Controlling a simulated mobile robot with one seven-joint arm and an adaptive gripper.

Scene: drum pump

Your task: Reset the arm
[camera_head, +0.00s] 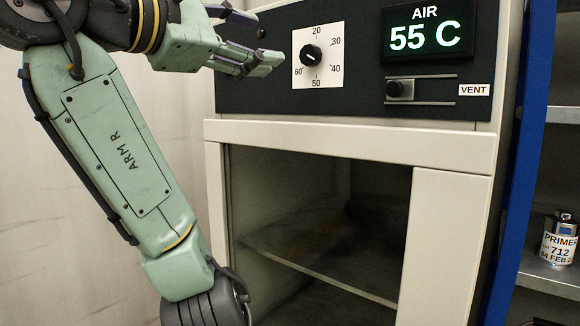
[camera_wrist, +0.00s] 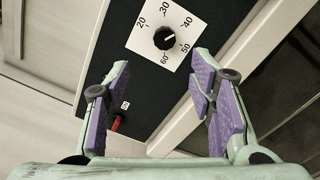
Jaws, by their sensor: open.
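My gripper (camera_head: 268,40) is at the top of the head view, in front of the dark control panel and left of the dial. It is open and empty. The black dial knob (camera_head: 310,55) sits on a white scale plate marked 20 to 60. It also shows in the wrist view (camera_wrist: 167,38), beyond and between the fingertips, with its white mark between 40 and 50. The fingers look apart from the knob.
The cabinet's display (camera_head: 427,36) reads AIR 55 C. The vent slider knob (camera_head: 398,89) is at the left of its slot. Below is a dark chamber with a shelf (camera_head: 330,255). A primer can (camera_head: 560,240) stands on the right-hand shelving. A red part (camera_wrist: 117,122) shows near the left finger.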

